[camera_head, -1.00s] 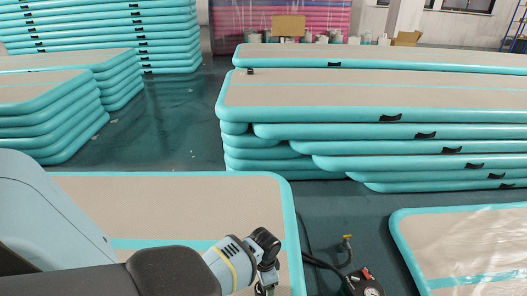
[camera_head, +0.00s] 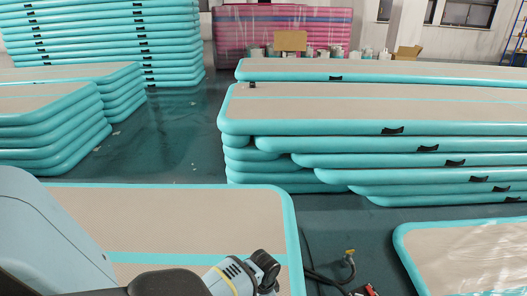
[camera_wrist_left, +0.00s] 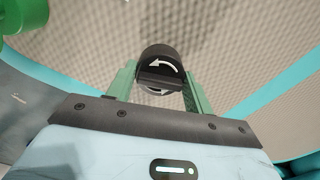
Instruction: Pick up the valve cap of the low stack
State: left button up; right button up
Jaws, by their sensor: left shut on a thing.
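The valve cap (camera_wrist_left: 160,68) is a black round piece with white curved arrows and a raised bar, seen in the left wrist view. My left gripper (camera_wrist_left: 161,88) is shut on it, with one green finger on each side. Behind the cap is a beige mat surface with teal edges. My right gripper is not in view.
A large stack of teal-edged tracks (camera_head: 350,108) stands ahead on the right. Other stacks (camera_head: 50,120) stand on the left. Another mat (camera_head: 470,255) lies at lower right.

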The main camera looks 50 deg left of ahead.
pick_arm(q)
jog(key=shift+r, duration=0.1)
jog(key=shift+r+p, duration=0.3)
jog(key=shift+r, duration=0.2)
notch_tip(320, 180, up, 3)
jog(key=shift+f+p, duration=0.2)
jog(key=shift+p, duration=0.3)
jog(key=s+d+p, duration=0.1)
jog(key=s+d, duration=0.1)
jog(key=s, duration=0.2)
jog(key=s+d+p, duration=0.1)
jog(key=s+d, duration=0.1)
jog(key=s, duration=0.2)
jog(key=s+d+r+p, duration=0.1)
jog(key=s+d, duration=0.2)
jog(key=s, duration=0.2)
jog(key=shift+s+d+r, duration=0.1)
jog(key=shift+s+d, duration=0.25)
jog(key=shift+s, duration=0.2)
jog(key=shift+a+r, duration=0.1)
